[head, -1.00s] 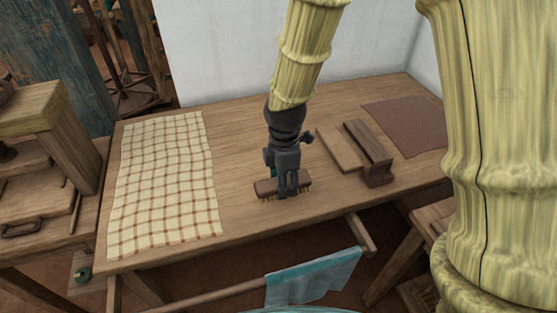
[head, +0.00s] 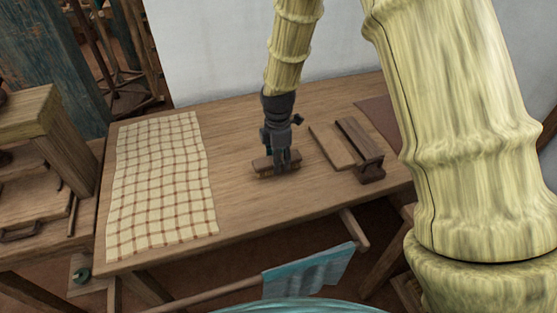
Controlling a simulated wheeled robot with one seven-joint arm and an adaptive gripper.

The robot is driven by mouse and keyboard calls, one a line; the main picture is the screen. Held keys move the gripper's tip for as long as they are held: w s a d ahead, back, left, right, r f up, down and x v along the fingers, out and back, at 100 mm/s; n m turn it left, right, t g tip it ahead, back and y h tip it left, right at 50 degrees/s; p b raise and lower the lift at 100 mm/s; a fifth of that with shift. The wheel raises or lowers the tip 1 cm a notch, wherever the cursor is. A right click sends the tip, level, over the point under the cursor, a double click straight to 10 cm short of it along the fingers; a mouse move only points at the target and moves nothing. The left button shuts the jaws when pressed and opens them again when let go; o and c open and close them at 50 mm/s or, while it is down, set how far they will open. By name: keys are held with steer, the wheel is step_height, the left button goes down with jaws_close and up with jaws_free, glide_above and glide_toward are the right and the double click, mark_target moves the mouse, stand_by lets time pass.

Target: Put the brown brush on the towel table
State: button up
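The brown brush (head: 262,167) is a small wooden block with bristles below, at the middle of the wooden table (head: 240,209). A cream-and-brown checked towel (head: 160,185) lies flat on the left part of this table. My gripper (head: 281,168) points down at the brush, with its fingers closed on it and hiding its middle. The brush appears level. I cannot tell whether its bristles touch the tabletop or hang just above it.
A brown mat (head: 378,117) is partly hidden by my arm. A teal cloth (head: 310,272) hangs in front. Tabletop between towel and brush is clear.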

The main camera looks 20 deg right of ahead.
steer(key=shift+f, duration=0.6)
steer(key=shift+f, duration=0.15)
steer(key=o, duration=1)
steer(key=shift+o, duration=0.2)
step_height(320, 180, up, 12)
steer(key=b, duration=0.1)
steer(key=shift+r, duration=0.2)
